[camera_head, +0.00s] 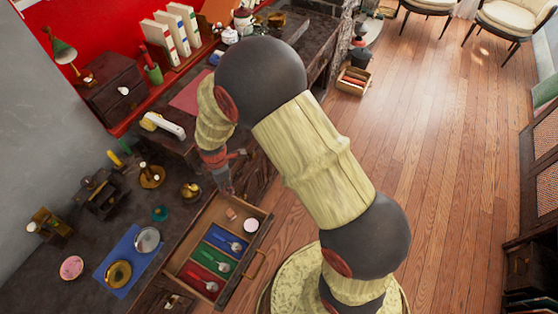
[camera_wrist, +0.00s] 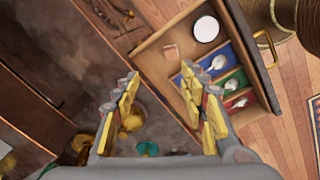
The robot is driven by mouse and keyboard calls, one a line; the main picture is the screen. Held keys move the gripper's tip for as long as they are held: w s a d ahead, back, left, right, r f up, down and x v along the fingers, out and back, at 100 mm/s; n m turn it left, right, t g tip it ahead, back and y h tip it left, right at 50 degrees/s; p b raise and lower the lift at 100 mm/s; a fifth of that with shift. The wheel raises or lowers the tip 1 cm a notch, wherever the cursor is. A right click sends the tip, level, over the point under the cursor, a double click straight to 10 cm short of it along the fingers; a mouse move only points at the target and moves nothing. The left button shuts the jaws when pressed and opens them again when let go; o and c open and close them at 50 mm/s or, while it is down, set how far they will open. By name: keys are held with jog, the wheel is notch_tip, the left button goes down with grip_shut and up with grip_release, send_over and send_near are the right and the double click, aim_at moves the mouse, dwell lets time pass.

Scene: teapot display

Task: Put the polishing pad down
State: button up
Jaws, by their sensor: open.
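My gripper (camera_wrist: 160,74) is open, with nothing between its fingers in the wrist view. In the head view my gripper (camera_head: 222,183) hangs beside the back end of an open wooden drawer (camera_head: 184,250). A round pale disc (camera_head: 251,225) lies flat in the drawer's bare back section; the disc also shows in the wrist view (camera_wrist: 206,29), apart from my fingers. A round pink disc (camera_head: 71,267) lies on the dark bench at the left. I cannot tell which disc is the polishing pad.
The drawer also holds a small tan block (camera_head: 231,214) and spoon-like pieces on blue, green and red liners. A blue mat (camera_head: 117,281) with two round metal pieces, brass pots and a white handheld tool (camera_head: 163,124) crowd the bench (camera_head: 40,295).

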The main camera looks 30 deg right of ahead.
jog(key=s+d+r+m+t, duration=0.1)
jog(key=s+d+r+m, duration=0.15)
jog(key=r, duration=0.55)
jog(key=s+d+r+m+t, duration=0.1)
jog(key=d+r+m, duration=0.15)
jog(key=r, duration=0.55)
jog(key=s+d+r+m, duration=0.2)
jog(key=r+m, duration=0.1)
jog(key=r, duration=0.5)
jog(key=s+d+r+m+t, duration=0.1)
jog(key=s+d+r+m, duration=0.1)
jog(key=s+r+m, duration=0.3)
jog(key=s+d+r+m+t, duration=0.1)
jog(key=s+d+r+m, duration=0.2)
jog(key=s+r, duration=0.3)
jog(key=s+m, duration=0.1)
jog(key=s, duration=0.4)
jog(key=shift+d+r+m+t, duration=0.2)
jog(key=shift+r+m+t, duration=0.15)
jog(key=shift+m+t, duration=0.05)
jog(key=shift+o, duration=0.5)
